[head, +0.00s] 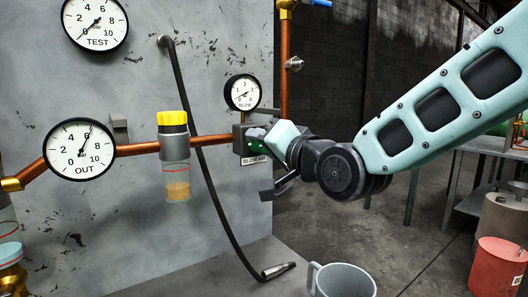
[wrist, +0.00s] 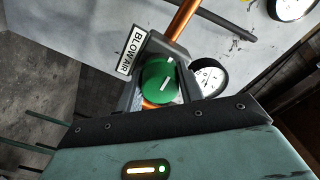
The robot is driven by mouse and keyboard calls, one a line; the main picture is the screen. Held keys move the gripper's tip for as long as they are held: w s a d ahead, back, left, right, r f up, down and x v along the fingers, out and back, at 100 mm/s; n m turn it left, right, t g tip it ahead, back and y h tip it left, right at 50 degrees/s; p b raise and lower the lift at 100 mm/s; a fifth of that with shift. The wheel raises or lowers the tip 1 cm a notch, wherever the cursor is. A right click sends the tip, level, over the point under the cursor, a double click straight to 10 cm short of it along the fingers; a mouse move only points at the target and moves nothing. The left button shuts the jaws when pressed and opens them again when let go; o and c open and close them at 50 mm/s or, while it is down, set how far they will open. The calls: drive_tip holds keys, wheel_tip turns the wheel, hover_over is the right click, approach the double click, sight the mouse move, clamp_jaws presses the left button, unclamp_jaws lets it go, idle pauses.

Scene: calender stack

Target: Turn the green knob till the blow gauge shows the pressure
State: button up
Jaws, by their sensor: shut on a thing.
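The green knob (wrist: 158,82) has a white line on its face and sits by the BLOW AIR label (wrist: 131,53). In the head view the knob (head: 257,132) is mostly hidden behind my gripper (head: 266,139). My gripper is shut on the knob, with a dark finger at each side of it in the wrist view. The blow gauge (head: 242,92) is a small round white dial just above the knob in the head view. Its needle is too small to read surely. The gauge also shows in the wrist view (wrist: 210,77), partly covered.
The OUT gauge (head: 80,150) reads about 6 and the TEST gauge (head: 95,22) near 0. A yellow-capped filter bowl (head: 176,172) hangs on the copper pipe left of the knob. A dark hose (head: 205,165) crosses the panel. A grey mug (head: 342,281) stands below.

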drive_tip(key=m+b, duration=0.1)
drive_tip(key=m, duration=1.1)
drive_tip(key=shift+m, duration=0.3)
idle(0.4)
drive_tip(key=o, duration=1)
